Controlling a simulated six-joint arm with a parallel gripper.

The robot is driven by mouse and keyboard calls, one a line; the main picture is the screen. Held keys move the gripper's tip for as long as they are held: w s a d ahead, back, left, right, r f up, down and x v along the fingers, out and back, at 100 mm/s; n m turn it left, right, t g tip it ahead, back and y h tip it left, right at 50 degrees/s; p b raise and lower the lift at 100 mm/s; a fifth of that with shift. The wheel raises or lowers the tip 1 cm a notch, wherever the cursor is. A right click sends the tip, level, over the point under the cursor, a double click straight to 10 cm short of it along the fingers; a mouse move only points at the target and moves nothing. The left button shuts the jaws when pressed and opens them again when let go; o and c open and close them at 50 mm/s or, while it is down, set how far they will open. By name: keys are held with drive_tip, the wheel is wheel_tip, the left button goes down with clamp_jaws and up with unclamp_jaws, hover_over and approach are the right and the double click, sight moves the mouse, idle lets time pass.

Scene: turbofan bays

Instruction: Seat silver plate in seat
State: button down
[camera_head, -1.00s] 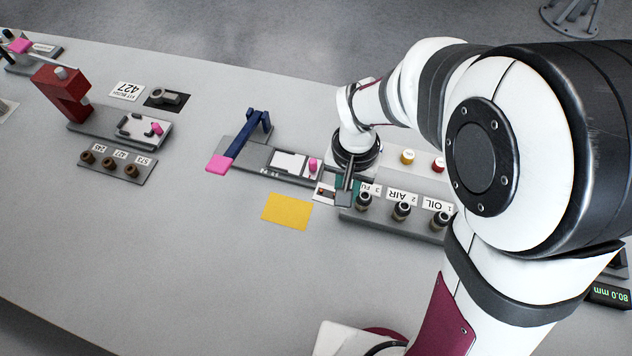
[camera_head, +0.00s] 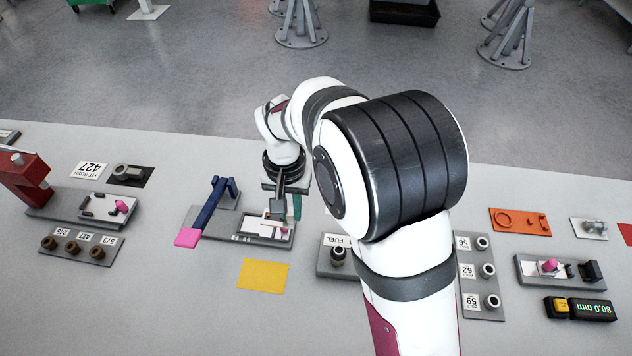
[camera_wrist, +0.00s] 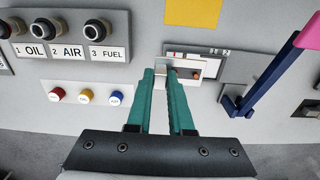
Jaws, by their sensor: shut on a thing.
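My gripper (camera_head: 283,208) is over the right part of a grey fixture (camera_head: 200,218) with a blue lever (camera_head: 215,200). In the wrist view my gripper (camera_wrist: 160,72) has its green fingers shut on a small silver plate (camera_wrist: 161,60), seen only in part between the fingertips. Beside the fingertips lies the fixture's pale seat area (camera_wrist: 188,66), which shows an orange spot. The fingers hide part of the seat in the head view, and I cannot tell whether the plate touches it.
The lever's pink end (camera_head: 187,237) sticks out toward the front. A yellow patch (camera_head: 263,274) lies flat in front of the fixture. The FUEL block (camera_head: 338,262) stands to the right, and a red clamp station (camera_head: 25,175) to the left.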

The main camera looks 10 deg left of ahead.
sight(266, 214)
drive_tip(key=shift+w+a+f, duration=0.45)
drive_tip(key=shift+a+f, duration=0.6)
drive_tip(key=shift+f, duration=0.05)
drive_tip(key=shift+w+a+f, duration=0.4)
drive_tip(key=shift+a+f, duration=0.7)
drive_tip(key=shift+w+a+f, duration=0.45)
drive_tip(key=shift+a+f, duration=0.6)
drive_tip(key=shift+f, duration=0.05)
drive_tip(key=shift+f, duration=0.2)
drive_tip(key=shift+f, duration=0.2)
drive_tip(key=shift+f, duration=0.35)
drive_tip(key=c, duration=0.6)
unclamp_jaws()
